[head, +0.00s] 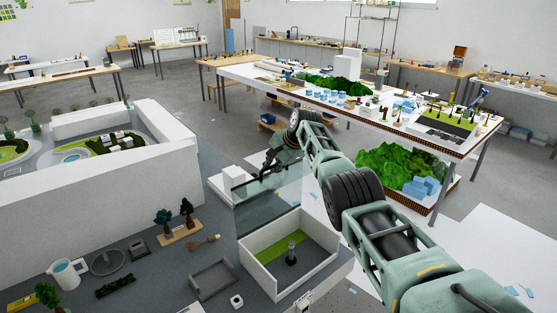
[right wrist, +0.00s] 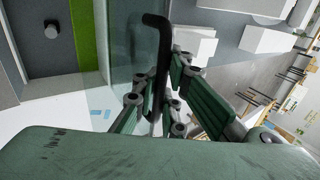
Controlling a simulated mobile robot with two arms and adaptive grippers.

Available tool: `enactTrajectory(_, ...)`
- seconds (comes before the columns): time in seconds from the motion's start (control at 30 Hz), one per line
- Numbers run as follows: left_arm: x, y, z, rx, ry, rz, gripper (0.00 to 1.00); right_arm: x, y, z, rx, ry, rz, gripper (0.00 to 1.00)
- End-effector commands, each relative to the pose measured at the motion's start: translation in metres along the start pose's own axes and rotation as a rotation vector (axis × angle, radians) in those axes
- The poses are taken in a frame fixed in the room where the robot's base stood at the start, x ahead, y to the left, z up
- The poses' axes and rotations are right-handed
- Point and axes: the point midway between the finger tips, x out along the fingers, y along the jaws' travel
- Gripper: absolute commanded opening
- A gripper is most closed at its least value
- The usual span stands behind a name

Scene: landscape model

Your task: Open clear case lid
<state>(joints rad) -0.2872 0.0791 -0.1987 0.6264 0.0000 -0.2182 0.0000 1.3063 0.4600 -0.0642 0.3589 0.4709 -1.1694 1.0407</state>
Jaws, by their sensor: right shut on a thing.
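The clear case's white-walled tray (head: 246,246) stands on the grey table, with a green strip and a small dark post inside. Its clear lid (head: 262,212) shows as a see-through pane standing up at the tray's far side, its top open to view. My right gripper (head: 268,172) is at the upper part of the pane. In the right wrist view, the fingers (right wrist: 165,92) are shut around a dark bent handle (right wrist: 163,28) beside the clear pane (right wrist: 122,50). The exact lid angle is hard to tell. My left gripper is not in view.
On the grey table, a large white-walled model (head: 80,200) stands at the left. Small trees on a wooden base (head: 182,233), a brush (head: 204,243), a grey square frame (head: 213,279) and a white cup (head: 65,273) lie nearby. A white block (head: 232,180) stands behind the pane.

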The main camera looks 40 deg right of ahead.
Motion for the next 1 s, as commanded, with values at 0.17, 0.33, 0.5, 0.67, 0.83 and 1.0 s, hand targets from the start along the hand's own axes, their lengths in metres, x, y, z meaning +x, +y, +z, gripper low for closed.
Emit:
enactTrajectory(0.17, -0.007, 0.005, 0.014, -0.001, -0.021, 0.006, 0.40, -0.004, -0.002, 0.005, 0.006, 0.002, 0.023, 0.00)
enactTrajectory(0.33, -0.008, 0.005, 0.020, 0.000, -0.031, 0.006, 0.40, -0.003, -0.002, 0.005, 0.005, 0.005, 0.029, 0.00)
enactTrajectory(0.5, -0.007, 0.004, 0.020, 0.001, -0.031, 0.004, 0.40, -0.003, -0.002, 0.005, 0.005, 0.006, 0.028, 0.00)
enactTrajectory(0.67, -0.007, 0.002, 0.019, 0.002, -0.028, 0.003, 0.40, -0.003, -0.002, 0.005, 0.004, 0.006, 0.028, 0.13)
enactTrajectory(0.83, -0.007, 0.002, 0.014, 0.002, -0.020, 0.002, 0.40, -0.002, -0.001, 0.005, 0.003, 0.005, 0.031, 0.16)
enactTrajectory(1.0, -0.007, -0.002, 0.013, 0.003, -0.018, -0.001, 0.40, -0.002, 0.000, 0.006, 0.002, 0.004, 0.033, 0.16)
